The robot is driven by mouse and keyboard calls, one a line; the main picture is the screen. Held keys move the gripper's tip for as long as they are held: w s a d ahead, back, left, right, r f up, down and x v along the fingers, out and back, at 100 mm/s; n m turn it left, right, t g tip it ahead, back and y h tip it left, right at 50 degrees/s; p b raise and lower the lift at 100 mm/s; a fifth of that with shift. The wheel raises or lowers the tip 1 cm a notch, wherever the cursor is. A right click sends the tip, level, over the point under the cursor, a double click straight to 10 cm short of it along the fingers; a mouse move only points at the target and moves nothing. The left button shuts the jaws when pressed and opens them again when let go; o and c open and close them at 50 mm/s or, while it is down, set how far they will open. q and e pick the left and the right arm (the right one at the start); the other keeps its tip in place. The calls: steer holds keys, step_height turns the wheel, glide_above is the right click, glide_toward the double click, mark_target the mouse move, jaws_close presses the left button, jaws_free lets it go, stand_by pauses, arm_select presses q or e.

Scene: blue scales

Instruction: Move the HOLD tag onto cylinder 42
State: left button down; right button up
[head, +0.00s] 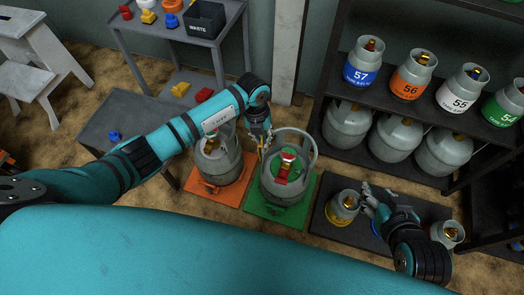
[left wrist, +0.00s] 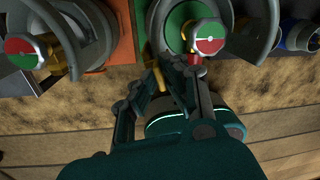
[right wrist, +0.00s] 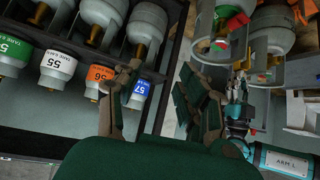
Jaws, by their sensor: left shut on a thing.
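Two grey collared cylinders stand on the floor mats, one on the orange mat (head: 201,187) and one on the green mat (head: 250,207). I cannot read 42 on either the left cylinder (head: 228,168) or the right cylinder (head: 270,185). My left gripper (head: 262,140) is between their tops. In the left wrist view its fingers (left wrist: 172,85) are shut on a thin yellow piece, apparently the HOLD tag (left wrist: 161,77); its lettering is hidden. A red part (head: 287,165) sits at the right cylinder's valve. My right gripper (head: 375,200) is open and empty, with spread fingers (right wrist: 160,100) in the right wrist view.
A black mat (head: 325,235) holds small cylinders (head: 342,207) beneath my right arm. A dark rack (head: 345,92) with cylinders labelled 57, 56, 55 and 54 stands behind. A grey cart (head: 170,38) with a black bin (head: 205,20) is at the back left.

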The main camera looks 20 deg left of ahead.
arm_select(q)
steer(key=shift+r, duration=0.3)
steer(key=shift+r+p, duration=0.4)
steer(key=shift+p, duration=0.25)
arm_select(e)
steer(key=s+d+f+g, duration=0.2)
steer(key=s+f+g, duration=0.1)
steer(key=s, duration=0.3)
steer(key=shift+g+h, duration=0.3)
steer(key=shift+h, duration=0.1)
arm_select(q)
steer(key=shift+s, duration=0.1)
arm_select(e)
steer(key=shift+f, duration=0.1)
